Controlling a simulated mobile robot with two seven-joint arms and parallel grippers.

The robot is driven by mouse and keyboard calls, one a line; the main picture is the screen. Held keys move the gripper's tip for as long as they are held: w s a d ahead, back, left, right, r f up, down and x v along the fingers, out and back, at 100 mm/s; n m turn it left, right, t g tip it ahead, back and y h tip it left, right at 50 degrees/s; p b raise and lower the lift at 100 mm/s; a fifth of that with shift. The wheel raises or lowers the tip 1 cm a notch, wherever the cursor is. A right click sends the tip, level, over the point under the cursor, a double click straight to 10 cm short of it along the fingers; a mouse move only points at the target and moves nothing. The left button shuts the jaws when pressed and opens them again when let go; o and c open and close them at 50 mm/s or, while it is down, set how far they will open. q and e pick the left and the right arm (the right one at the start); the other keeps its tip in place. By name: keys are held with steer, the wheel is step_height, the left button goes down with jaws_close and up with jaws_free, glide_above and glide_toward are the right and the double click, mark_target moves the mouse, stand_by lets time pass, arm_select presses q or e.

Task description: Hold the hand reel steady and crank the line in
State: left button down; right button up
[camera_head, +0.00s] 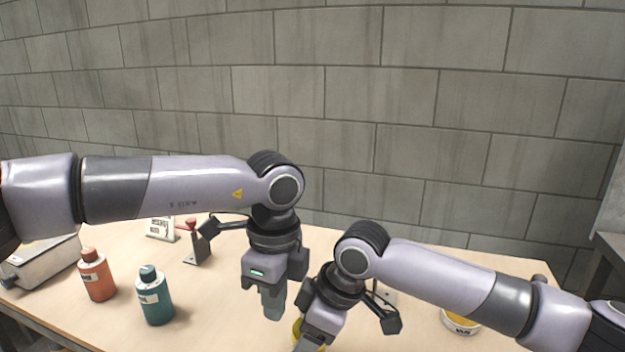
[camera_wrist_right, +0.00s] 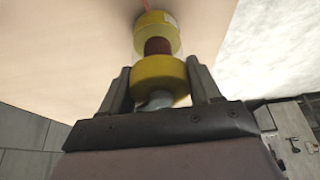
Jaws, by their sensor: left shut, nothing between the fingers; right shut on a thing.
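The hand reel (camera_wrist_right: 158,78) is yellow with a dark red winding between its two flanges. It shows best in the right wrist view, where the fingers of my right gripper (camera_wrist_right: 160,92) are shut on its near flange, one on each side. A grey part sticks out from the reel toward the palm. In the head view only a sliver of the reel's yellow (camera_head: 298,333) shows beside my right gripper (camera_head: 308,345). A thin red line (camera_wrist_right: 146,5) runs from the reel's far end. My left gripper (camera_head: 273,305) points down, shut and empty, left of the right one. The crank is not clearly visible.
An orange bottle (camera_head: 97,277) and a teal bottle (camera_head: 155,298) stand on the left of the pale table (camera_head: 225,325). Behind them are a white sign (camera_head: 160,229) and a dark bracket with a red top (camera_head: 196,245). A round yellow-topped tin (camera_head: 461,322) sits at the right.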

arm_select(q)
steer(key=shift+d+f, duration=0.15)
steer(key=shift+d, duration=0.5)
stand_by(1.2)
steer(key=shift+w, duration=0.35)
steer(key=shift+w+d, duration=0.15)
steer(key=shift+w, duration=0.4)
steer(key=shift+w+d, duration=0.15)
steer(key=shift+w, duration=0.35)
steer(key=shift+w+d, duration=0.3)
steer(key=shift+w, duration=0.1)
step_height(320, 180, up, 6)
steer(key=shift+w+a, duration=0.2)
steer(key=shift+a, duration=0.1)
stand_by(0.6)
